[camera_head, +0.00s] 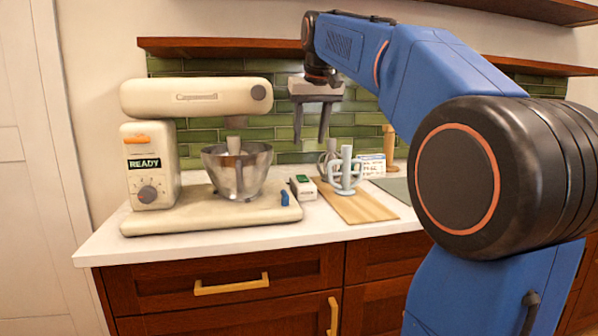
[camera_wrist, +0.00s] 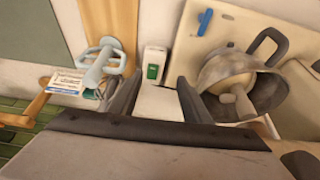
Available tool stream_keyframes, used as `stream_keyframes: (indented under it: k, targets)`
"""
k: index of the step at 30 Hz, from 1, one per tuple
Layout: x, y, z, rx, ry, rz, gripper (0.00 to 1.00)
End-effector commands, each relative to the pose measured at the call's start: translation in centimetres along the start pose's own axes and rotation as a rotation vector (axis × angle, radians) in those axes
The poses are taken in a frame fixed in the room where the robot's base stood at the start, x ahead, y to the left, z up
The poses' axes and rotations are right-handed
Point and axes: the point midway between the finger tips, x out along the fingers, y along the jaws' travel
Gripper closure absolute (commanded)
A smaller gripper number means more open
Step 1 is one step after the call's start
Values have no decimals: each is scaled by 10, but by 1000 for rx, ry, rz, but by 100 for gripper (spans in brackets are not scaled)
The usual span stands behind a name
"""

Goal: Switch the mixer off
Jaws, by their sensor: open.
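The cream mixer (camera_head: 197,97) stands on the counter at the left in the head view. Its column has an orange lever (camera_head: 138,139), a display reading READY (camera_head: 144,163) and a round knob (camera_head: 148,194). A steel bowl (camera_head: 237,170) sits on its base (camera_head: 190,221), also seen in the wrist view (camera_wrist: 240,80). A small blue part (camera_head: 284,198) is at the base's front right corner. My gripper (camera_head: 311,136) is open and empty, pointing down above the counter, to the right of the bowl. Its two fingers also show in the wrist view (camera_wrist: 158,82).
A small white box with a green top patch (camera_head: 302,187) lies between mixer and wooden board (camera_head: 365,208). A pale blue pronged holder (camera_head: 346,172), a printed card (camera_head: 372,165) and a wooden stand (camera_head: 389,145) are to the right. Shelves (camera_head: 220,46) hang above.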

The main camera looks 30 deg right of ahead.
Motion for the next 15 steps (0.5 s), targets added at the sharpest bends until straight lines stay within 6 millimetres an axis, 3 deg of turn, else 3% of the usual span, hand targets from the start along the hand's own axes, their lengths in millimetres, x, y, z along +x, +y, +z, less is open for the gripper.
stream_keyframes:
  k: [1,6,11,15]
  targets:
    - [-3,6,-15,9,0,4,56]
    - [-11,18,-39,27,-2,11,56]
    - [-10,20,-45,31,-2,13,56]
    - [3,20,-45,31,-3,13,56]
